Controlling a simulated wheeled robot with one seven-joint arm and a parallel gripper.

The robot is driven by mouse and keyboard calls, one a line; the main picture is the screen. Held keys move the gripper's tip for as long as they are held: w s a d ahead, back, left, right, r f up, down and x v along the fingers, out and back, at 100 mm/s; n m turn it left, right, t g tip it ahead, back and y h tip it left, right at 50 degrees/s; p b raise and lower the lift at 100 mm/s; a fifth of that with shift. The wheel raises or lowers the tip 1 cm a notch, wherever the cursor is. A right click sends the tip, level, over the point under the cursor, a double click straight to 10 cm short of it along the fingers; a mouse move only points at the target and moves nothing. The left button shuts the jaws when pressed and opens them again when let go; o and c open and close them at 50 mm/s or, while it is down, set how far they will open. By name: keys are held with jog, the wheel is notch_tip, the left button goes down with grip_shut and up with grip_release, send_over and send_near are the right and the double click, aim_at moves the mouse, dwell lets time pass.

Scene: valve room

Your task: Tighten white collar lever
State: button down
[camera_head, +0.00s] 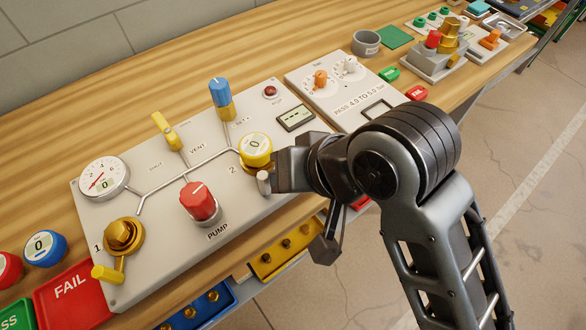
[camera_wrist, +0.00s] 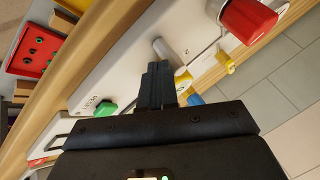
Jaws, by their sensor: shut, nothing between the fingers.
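The collar at station 2 is a brass ring (camera_head: 246,166) under a yellow-rimmed gauge (camera_head: 256,147). Its short white-grey lever (camera_head: 264,184) points toward the bench's front edge. My gripper (camera_head: 277,176) is shut and empty, close to the right of the lever and collar. In the wrist view, my closed fingers (camera_wrist: 159,78) lie just below the lever (camera_wrist: 163,49), and the yellow gauge (camera_wrist: 183,78) is partly hidden behind them. I cannot tell whether the fingers touch the lever.
The red PUMP knob (camera_head: 198,201) stands to the left of the lever. A blue-topped valve (camera_head: 221,97) and a yellow VENT handle (camera_head: 165,130) stand farther back. Station 1 has a brass fitting with a yellow lever (camera_head: 107,274). A panel with small knobs (camera_head: 320,79) lies beyond.

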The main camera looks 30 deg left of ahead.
jog(key=shift+s+a, duration=0.25)
jog(key=shift+s, duration=0.25)
dwell(0.3)
